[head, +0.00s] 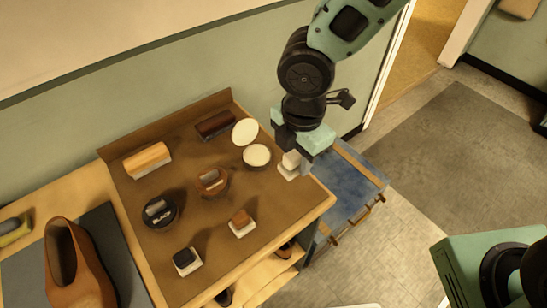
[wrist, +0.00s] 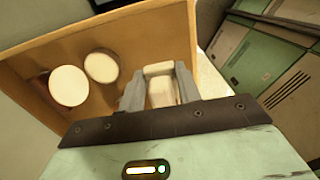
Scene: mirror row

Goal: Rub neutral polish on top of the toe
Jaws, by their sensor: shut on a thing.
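A tan-brown boot (head: 75,265) stands on a dark grey mat (head: 112,243) at the left of the head view, its toe towards the bottom edge. An open tin of cream-coloured polish (head: 257,156) sits on the brown tabletop, with a pale round disc, apparently its lid (head: 245,132), behind it. The tin and disc also show in the wrist view. My gripper (head: 297,165) is to the right of the tin, near the table's right edge. It is shut on a small off-white applicator block (wrist: 160,86). I cannot tell whether the block touches the table.
A black tin (head: 160,212) and a brown tin (head: 212,181) stand between the cream tin and boot. Black-topped (head: 186,262) and brown-topped (head: 242,222) applicators sit in front. A tan brush (head: 147,160) and a dark brush (head: 215,125) lie behind. A blue-topped stool (head: 340,190) is right of the table.

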